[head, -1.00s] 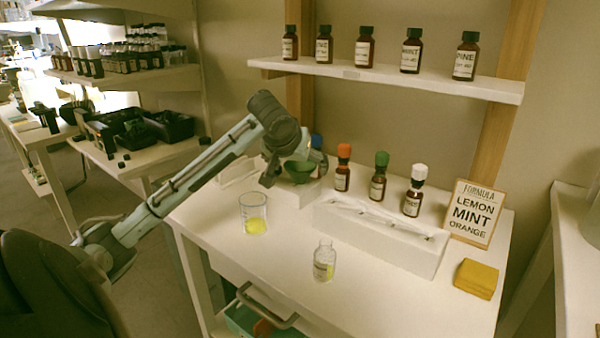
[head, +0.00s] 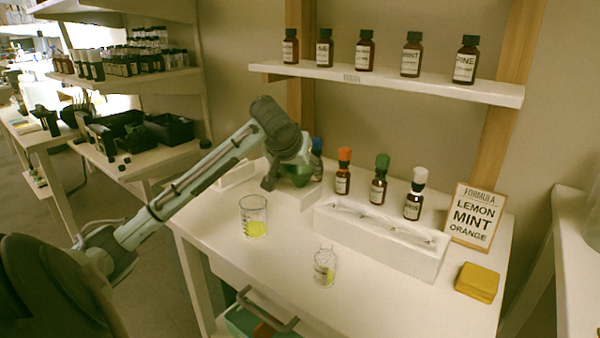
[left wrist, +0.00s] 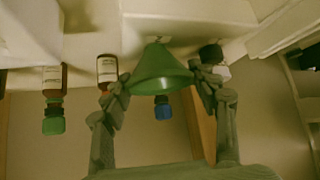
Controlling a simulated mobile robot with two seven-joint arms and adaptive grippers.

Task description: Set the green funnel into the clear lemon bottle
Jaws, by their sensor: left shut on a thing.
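The green funnel (head: 299,171) is at the back of the table by a low white block (head: 292,197), partly hidden by my left gripper (head: 284,178). In the left wrist view the funnel (left wrist: 160,72) sits between the two fingers of my left gripper (left wrist: 159,80), which is shut on it. I cannot tell whether the funnel still touches the block. The clear lemon bottle (head: 324,267) stands upright and open near the front middle of the table, with yellow on its lower part. It is well apart from the gripper. My right gripper is not in view.
A beaker of yellow liquid (head: 254,217) stands left of the bottle. A white rack (head: 385,245) lies behind it, with orange-, green- and white-capped bottles beyond. A blue-capped bottle (head: 317,160) is close to the gripper. A formula sign (head: 472,215) and yellow sponge (head: 477,282) are right.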

